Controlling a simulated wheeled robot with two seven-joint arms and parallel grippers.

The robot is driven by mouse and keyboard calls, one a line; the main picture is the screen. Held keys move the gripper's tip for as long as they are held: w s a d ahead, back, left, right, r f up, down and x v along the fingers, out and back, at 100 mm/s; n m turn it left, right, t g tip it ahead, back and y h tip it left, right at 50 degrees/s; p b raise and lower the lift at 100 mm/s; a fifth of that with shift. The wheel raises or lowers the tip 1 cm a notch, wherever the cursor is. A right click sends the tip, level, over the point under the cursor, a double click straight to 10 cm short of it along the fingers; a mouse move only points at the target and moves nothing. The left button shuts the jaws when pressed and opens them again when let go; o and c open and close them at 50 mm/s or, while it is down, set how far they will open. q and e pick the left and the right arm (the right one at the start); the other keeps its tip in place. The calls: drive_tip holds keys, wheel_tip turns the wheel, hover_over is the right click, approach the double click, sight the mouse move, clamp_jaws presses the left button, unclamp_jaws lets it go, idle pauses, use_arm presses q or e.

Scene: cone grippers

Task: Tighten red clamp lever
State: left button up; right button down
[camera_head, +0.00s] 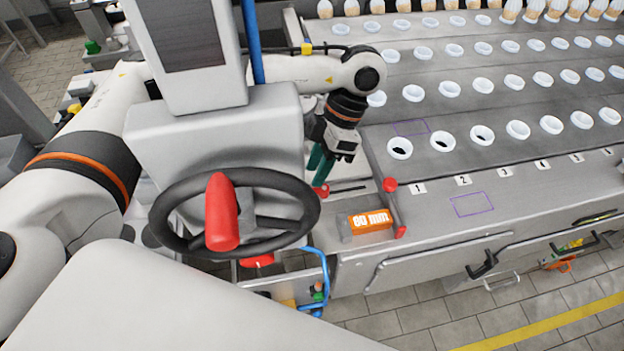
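My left arm passes behind a light grey machine column and comes out on its right side. My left gripper (321,164) points down with teal fingers over the machine's near left corner. A small red knob or lever (322,190) shows just below the fingertips; I cannot tell whether they touch it. Other red clamp parts are a knob (389,185) by the orange block, a small one (401,232) at the front edge and a red piece (257,261) below the handwheel. Which one is the clamp lever is unclear. My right gripper is not in view.
A black handwheel (164,207) with a large red handle (221,212) stands in front of the column. An orange "60 mm" block (370,221) sits at the machine's corner. Rows of white cone holders (518,130) fill the right. A blue hose (324,268) hangs below.

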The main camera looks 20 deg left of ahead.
use_arm(q)
drive_tip(key=b+v, duration=0.1)
drive_tip(key=v, duration=0.7)
